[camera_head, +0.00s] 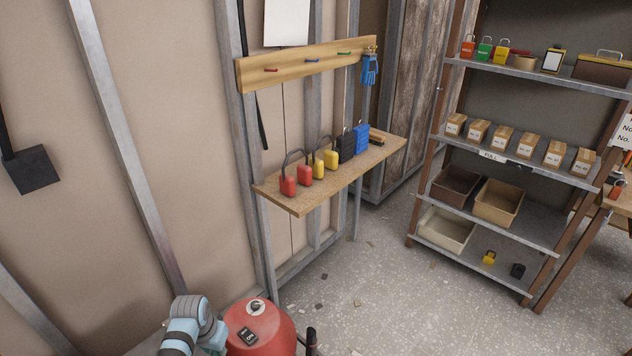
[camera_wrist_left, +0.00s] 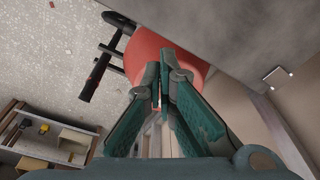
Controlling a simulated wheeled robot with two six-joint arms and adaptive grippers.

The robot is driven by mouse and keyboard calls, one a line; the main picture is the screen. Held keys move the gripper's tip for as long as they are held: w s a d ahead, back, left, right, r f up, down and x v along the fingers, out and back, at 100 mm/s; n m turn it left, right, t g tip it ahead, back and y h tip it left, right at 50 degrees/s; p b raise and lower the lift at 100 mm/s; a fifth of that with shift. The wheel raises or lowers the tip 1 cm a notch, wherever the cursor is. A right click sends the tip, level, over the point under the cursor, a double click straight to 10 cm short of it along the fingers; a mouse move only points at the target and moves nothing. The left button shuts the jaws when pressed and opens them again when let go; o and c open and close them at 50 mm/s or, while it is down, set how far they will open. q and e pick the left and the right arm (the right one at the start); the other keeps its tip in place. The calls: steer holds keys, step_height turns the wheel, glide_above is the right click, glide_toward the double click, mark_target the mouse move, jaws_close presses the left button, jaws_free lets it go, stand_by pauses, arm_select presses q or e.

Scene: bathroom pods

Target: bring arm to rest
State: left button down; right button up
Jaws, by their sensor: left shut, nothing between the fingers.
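My left arm (camera_head: 190,325), pale blue and grey, shows at the bottom of the head view, close beside a red rounded tank (camera_head: 262,330). Its gripper cannot be made out in the head view. In the left wrist view my left gripper (camera_wrist_left: 161,88) has its dark green fingers drawn together at the tips, shut and empty. The red tank (camera_wrist_left: 150,50) shows behind the fingertips there; I cannot tell how wide the gap is. My right arm and gripper are in neither view.
A wooden wall shelf (camera_head: 320,193) holds several padlocks; a peg rail (camera_head: 305,65) hangs above. A metal rack (camera_head: 545,245) with boxes and bins stands at the right. The speckled floor (camera_head: 375,290) between them is mostly clear. A stud wall closes the left.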

arm_select(q)
steer(key=s, duration=0.1)
steer(key=s+f, duration=0.1)
steer(key=s, duration=0.1)
steer(key=shift+a+f, duration=0.15)
steer(key=s+r+n+t+y, duration=0.1)
steer(key=s+r, duration=0.4)
steer(key=s, duration=0.7)
steer(key=s+r+t, duration=0.1)
steer(key=s+r, duration=0.5)
steer(key=s, duration=0.5)
step_height(320, 180, down, 26)
steer(key=s+a+f+g+b, duration=0.1)
steer(key=s+a+g+b, duration=0.1)
steer(key=b, duration=0.3)
steer(key=s+f+b, duration=0.4)
steer(key=s+f, duration=0.9)
steer(key=f, duration=0.2)
steer(key=shift+s+a+n+g, duration=0.15)
steer(key=shift+a+n+g, duration=0.15)
steer(key=shift+n, duration=0.1)
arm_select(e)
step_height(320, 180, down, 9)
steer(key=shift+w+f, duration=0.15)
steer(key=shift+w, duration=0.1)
